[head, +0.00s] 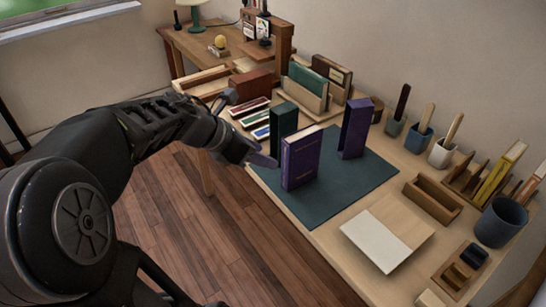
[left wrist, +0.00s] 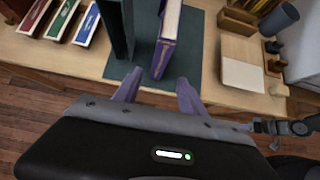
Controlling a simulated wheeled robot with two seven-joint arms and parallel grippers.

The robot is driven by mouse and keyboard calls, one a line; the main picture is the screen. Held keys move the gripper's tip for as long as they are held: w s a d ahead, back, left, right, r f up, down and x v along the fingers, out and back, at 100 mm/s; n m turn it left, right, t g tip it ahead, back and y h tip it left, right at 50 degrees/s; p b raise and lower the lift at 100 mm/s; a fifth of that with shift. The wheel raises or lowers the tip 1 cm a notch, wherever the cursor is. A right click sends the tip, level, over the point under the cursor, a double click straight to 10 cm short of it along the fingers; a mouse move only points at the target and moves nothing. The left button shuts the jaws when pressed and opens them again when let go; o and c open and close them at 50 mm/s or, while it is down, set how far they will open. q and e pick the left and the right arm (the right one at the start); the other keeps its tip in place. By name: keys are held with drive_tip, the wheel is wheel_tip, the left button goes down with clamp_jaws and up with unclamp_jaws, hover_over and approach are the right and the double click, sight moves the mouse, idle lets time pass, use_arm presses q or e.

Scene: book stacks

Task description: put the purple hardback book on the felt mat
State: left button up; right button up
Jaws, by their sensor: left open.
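The purple hardback book (head: 302,160) stands upright on the dark green felt mat (head: 345,190), near its left side. It also shows in the left wrist view (left wrist: 165,48), with its pale page edges up. My left gripper (head: 250,130) is open and empty, beside the mat's left edge. In the left wrist view its two purple-grey fingers (left wrist: 157,92) are spread just short of the book, which is apart from them.
A dark green upright piece (head: 283,125) stands close behind the book, and a purple upright piece (head: 355,128) stands on the mat's far side. Several flat books (head: 250,115) lie left of the mat. A pale board (head: 388,232) and a wooden tray (head: 433,198) lie right. The mat's front is clear.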

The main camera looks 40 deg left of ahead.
use_arm(q)
drive_tip(key=v, duration=0.2)
drive_tip(key=shift+s+a+r, duration=0.1)
drive_tip(key=shift+s+r, duration=0.1)
drive_tip(key=shift+r, duration=0.05)
drive_tip(key=shift+s, duration=0.1)
idle(0.7)
